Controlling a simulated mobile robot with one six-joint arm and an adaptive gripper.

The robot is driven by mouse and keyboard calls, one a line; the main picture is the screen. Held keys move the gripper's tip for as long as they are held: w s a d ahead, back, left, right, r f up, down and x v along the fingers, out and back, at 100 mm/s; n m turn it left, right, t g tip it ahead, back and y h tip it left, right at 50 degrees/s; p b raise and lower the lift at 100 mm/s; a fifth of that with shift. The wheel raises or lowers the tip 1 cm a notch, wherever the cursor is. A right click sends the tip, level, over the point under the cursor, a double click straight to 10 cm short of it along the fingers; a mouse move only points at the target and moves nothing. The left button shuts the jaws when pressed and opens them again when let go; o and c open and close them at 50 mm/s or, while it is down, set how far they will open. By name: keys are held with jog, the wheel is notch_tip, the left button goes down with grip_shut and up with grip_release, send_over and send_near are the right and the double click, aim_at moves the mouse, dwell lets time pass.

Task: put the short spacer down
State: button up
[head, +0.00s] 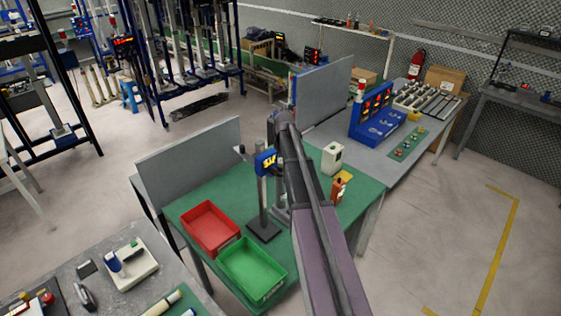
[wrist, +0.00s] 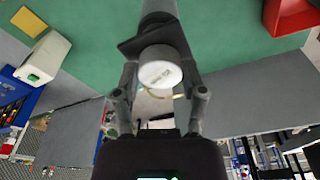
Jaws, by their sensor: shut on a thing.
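My gripper (wrist: 160,80) is shut in the wrist view, with one finger on each side of a pale, round-ended piece that I take to be the short spacer (wrist: 159,72). In the head view my arm hides the fingers and the spacer.
On the green table stand a red bin (head: 210,228), a green bin (head: 252,268), a post stand with a blue-yellow display (head: 265,162), a pale box (head: 332,157) and an orange item (head: 338,190). A grey panel (head: 190,155) edges the table's back.

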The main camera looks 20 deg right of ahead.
jog(key=shift+f, duration=0.15)
jog(key=o, duration=1.2)
jog(key=shift+c, duration=0.2)
jog(key=shift+r, duration=0.2)
notch_tip(320, 180, up, 12)
jog(key=s+p, duration=0.1)
jog(key=p, duration=1.1)
jog(key=shift+s, duration=0.4)
jog(key=shift+f, duration=0.15)
